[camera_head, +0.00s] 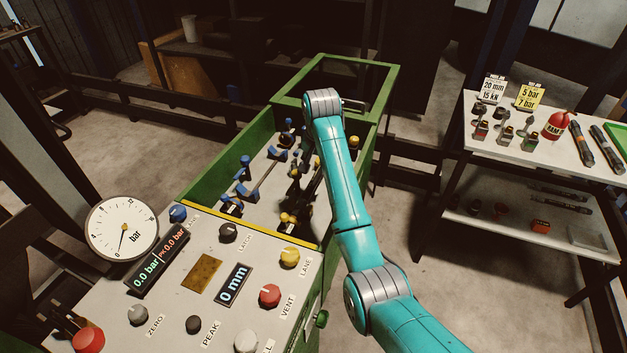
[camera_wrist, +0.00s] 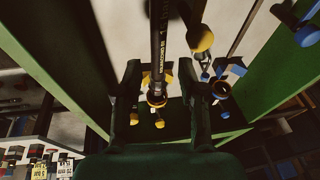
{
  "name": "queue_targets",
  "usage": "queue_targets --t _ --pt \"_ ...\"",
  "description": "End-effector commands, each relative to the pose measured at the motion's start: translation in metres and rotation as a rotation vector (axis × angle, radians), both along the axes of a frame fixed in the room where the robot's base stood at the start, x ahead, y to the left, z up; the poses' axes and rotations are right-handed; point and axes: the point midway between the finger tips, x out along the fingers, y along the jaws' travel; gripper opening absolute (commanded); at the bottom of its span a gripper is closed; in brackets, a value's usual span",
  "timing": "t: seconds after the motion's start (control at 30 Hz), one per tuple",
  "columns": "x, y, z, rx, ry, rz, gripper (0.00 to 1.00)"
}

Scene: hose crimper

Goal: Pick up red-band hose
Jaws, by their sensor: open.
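My gripper (camera_wrist: 160,72) is open, its two dark fingers standing on either side of a black printed hose (camera_wrist: 158,35). Clear gaps show between the hose and both fingers. The hose has a brass-coloured end fitting (camera_wrist: 156,98) low between the fingers. No red band can be made out on it. In the head view my gripper (camera_head: 296,190) is dark and hangs over the right side of the machine's bed (camera_head: 262,200). There my arm and gripper hide most of what lies under them, so I cannot pick out the hose.
Blue clamps (camera_head: 243,170) and yellow-knobbed clamps (camera_head: 289,222) stand on the bed close to my gripper. Green side walls (camera_head: 228,150) enclose it. A control panel (camera_head: 205,275) is in front. The right table (camera_head: 548,152) holds fittings and two dark hoses (camera_head: 581,147).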

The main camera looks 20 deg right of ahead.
Motion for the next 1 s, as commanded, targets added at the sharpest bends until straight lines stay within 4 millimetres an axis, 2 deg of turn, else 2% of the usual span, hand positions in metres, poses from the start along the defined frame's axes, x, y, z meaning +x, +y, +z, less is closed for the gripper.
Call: queue_targets --t 0.2,0.47,0.7,0.83,1.0 --pt "0.009 -0.001 -0.031 0.0 -0.001 -0.001 0.4" --pt "0.014 -0.002 -0.048 0.0 -0.001 -0.001 0.4" --pt "0.024 -0.006 -0.079 -0.001 -0.002 -0.001 0.4" --pt "0.027 -0.006 -0.089 0.0 -0.003 -0.001 0.4" --pt "0.028 -0.006 -0.091 -0.001 -0.004 -0.001 0.4"
